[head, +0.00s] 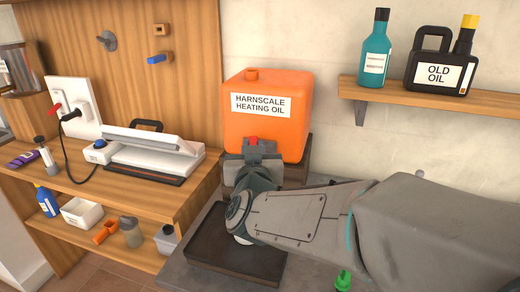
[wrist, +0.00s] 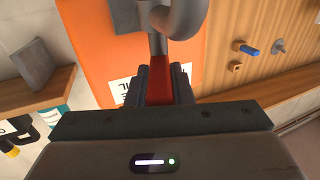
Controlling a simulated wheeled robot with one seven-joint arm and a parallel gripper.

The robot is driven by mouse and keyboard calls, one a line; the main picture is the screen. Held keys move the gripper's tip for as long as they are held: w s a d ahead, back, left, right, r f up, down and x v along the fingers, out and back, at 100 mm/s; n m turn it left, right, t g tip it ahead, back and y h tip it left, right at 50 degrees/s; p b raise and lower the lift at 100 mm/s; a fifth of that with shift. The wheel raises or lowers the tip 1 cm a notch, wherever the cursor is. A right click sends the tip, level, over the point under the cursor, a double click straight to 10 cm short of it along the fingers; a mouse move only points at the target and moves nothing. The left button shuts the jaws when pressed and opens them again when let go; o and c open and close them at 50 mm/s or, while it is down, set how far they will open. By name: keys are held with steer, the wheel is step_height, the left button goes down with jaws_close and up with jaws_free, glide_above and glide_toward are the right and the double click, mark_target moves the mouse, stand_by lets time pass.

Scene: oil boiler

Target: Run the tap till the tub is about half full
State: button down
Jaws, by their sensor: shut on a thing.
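An orange tank (head: 268,112) labelled "Harnscale Heating Oil" stands against the wall. My gripper (head: 252,150) is at its lower front, shut on a red tap handle (head: 253,140). The wrist view shows the red handle (wrist: 160,75) between the fingers of my gripper (wrist: 161,90), with a grey curved metal part (wrist: 178,20) of the tap beyond. A small white edge (head: 243,239) shows under my arm, above a dark tray (head: 212,244); it may be the tub. My arm hides the rest, so I cannot see the oil level or any flow.
A wall shelf (head: 490,103) at right holds a teal bottle (head: 375,50) and a black "Old Oil" can (head: 440,68). A wooden bench at left carries a white hinged device (head: 150,155). A green-topped item (head: 343,280) stands at the front, below my arm.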

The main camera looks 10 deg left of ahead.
steer(key=c, duration=1.3)
jaws_free()
steer(key=p+v, duration=0.1)
steer(key=v, duration=1.2)
steer(key=shift+s, duration=0.4)
